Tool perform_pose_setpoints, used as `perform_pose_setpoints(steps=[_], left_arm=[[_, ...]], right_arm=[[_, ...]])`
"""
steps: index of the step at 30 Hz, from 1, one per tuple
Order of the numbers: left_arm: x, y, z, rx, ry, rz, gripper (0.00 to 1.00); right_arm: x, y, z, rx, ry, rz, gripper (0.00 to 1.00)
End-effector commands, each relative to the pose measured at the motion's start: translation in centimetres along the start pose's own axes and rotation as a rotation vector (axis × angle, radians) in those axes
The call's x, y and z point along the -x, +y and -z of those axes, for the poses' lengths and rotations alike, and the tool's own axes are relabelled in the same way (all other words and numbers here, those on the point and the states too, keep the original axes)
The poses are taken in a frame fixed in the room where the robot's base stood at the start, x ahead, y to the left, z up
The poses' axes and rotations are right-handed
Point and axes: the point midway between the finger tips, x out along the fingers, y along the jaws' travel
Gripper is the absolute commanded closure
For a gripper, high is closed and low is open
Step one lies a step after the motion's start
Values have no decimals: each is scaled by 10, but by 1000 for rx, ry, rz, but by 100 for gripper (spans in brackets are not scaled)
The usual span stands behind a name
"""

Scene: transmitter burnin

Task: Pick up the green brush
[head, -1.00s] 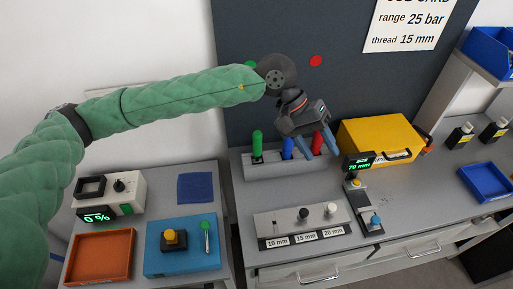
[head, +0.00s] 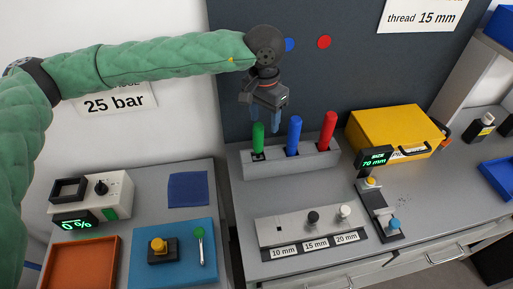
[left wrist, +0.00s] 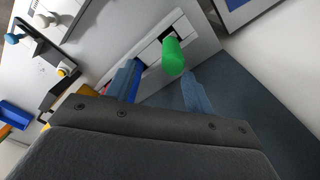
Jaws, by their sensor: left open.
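The green brush (head: 258,137) stands upright in the left slot of a grey holder (head: 300,167), with a blue brush (head: 294,135) and a red brush (head: 328,131) to its right. My left gripper (head: 265,122) is above the green brush, its fingers pointing down. In the left wrist view the green brush (left wrist: 173,56) shows beyond and between the two fingertips (left wrist: 160,78). The fingers are apart and hold nothing. The lower part of the green brush is hidden in the holder. My right gripper is not in view.
A yellow case (head: 395,130) stands right of the holder. A size gauge reading 70 mm (head: 375,157) and a block of labelled plugs (head: 310,228) are in front. A blue tray (head: 185,268) and an orange tray (head: 80,265) lie on the left table. A dark board rises behind.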

Motion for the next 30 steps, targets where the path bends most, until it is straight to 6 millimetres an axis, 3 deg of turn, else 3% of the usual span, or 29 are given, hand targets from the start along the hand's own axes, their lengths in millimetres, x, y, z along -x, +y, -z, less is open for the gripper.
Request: perform_pose_setpoints(steps=[2, 6, 16, 30], left_arm=[[-3, -9, 0, -9, -6, 34, 47], [-8, -8, -1, -10, -7, 31, 47], [-32, -10, -2, -9, -6, 30, 47], [-75, -18, -6, -9, -7, 28, 47]], right_arm=[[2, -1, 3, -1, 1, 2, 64], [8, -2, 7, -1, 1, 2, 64], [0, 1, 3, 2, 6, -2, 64], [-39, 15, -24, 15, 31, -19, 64]])
